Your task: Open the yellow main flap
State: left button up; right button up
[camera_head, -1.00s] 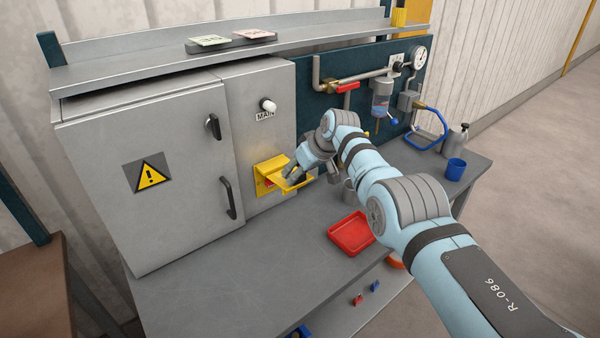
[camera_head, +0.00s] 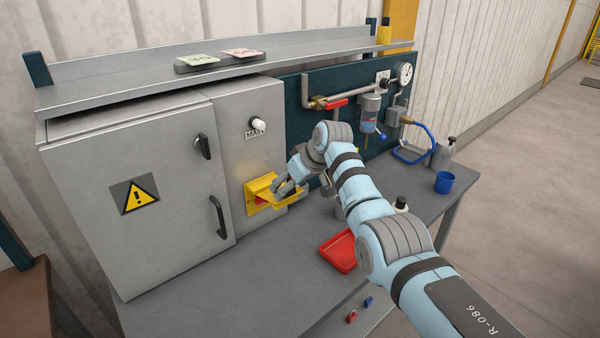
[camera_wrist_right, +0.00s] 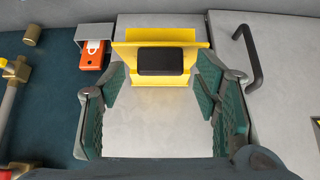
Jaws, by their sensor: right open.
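The yellow main flap (camera_head: 262,188) is on the grey cabinet panel below the white MAIN knob (camera_head: 258,124). It juts out from the panel at a slant, with some red showing under it. My right gripper (camera_head: 281,189) is at the flap's right side, overlapping it. In the right wrist view the yellow flap (camera_wrist_right: 155,36) with a black plate (camera_wrist_right: 160,62) lies between and just beyond the open fingers (camera_wrist_right: 160,92). The fingers are empty; whether they touch the yellow part is unclear. My left gripper is out of view.
The cabinet door with its black handle (camera_head: 218,217) is left of the flap. An orange device (camera_wrist_right: 92,52) in a grey holder is beside the flap. Pipes (camera_head: 345,100) are to the right. A red tray (camera_head: 339,251) and blue cup (camera_head: 444,182) stand on the bench.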

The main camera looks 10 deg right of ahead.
jog(key=v, duration=0.9)
jog(key=shift+s+r, duration=0.25)
jog(key=shift+s, duration=0.05)
jog(key=shift+c, duration=0.2)
